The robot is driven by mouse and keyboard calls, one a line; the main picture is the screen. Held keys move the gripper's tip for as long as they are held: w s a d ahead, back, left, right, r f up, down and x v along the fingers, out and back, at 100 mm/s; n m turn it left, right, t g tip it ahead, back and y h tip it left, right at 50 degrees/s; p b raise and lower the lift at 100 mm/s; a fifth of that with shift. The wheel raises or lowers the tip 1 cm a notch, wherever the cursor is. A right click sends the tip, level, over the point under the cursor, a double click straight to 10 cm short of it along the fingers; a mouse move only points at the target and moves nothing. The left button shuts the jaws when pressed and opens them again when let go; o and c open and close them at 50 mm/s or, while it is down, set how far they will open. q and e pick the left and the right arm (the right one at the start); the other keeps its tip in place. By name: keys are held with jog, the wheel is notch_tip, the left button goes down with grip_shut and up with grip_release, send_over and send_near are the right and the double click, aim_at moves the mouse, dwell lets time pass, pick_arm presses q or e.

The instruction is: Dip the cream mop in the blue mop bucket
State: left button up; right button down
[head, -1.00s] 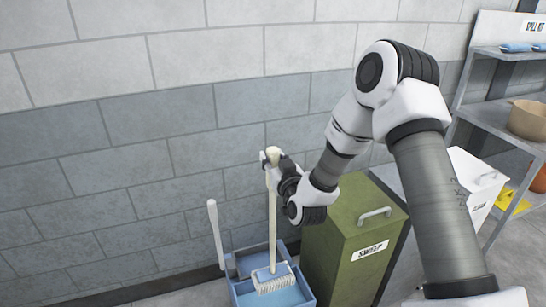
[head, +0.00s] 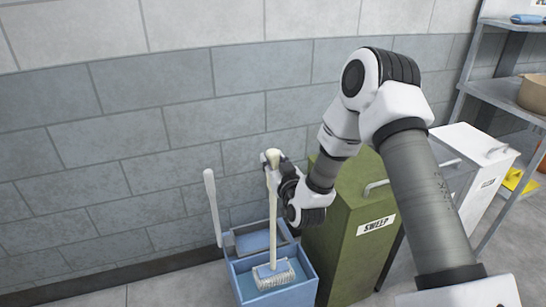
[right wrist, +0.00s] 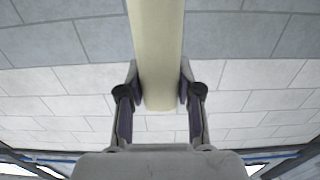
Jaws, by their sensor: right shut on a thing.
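The cream mop (head: 273,215) stands nearly upright in the head view, its brush-like head at the bottom. The mop head (head: 273,274) is over the basin of the blue mop bucket (head: 300,288); it looks to be inside the rim, by the blue liquid. I cannot tell how deep it sits. My right gripper (head: 272,161) is shut on the mop's handle near its top. In the right wrist view the handle (right wrist: 156,50) runs between the two fingers (right wrist: 158,105). My left gripper is not in view.
A pale wringer lever (head: 212,205) rises at the bucket's left. The green SWEEP bin (head: 345,235) stands close on the bucket's right, with a white bin (head: 470,165) and a grey shelf (head: 500,95) beyond. A block wall (head: 150,150) is behind.

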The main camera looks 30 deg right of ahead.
notch_tip(320, 180, down, 11)
jog(key=b, duration=0.7)
jog(key=shift+b, duration=0.4)
jog(key=shift+r, duration=0.15)
dwell(0.6)
notch_tip(320, 180, up, 22)
jog(key=p, duration=1.7)
jog(key=shift+f, duration=0.2)
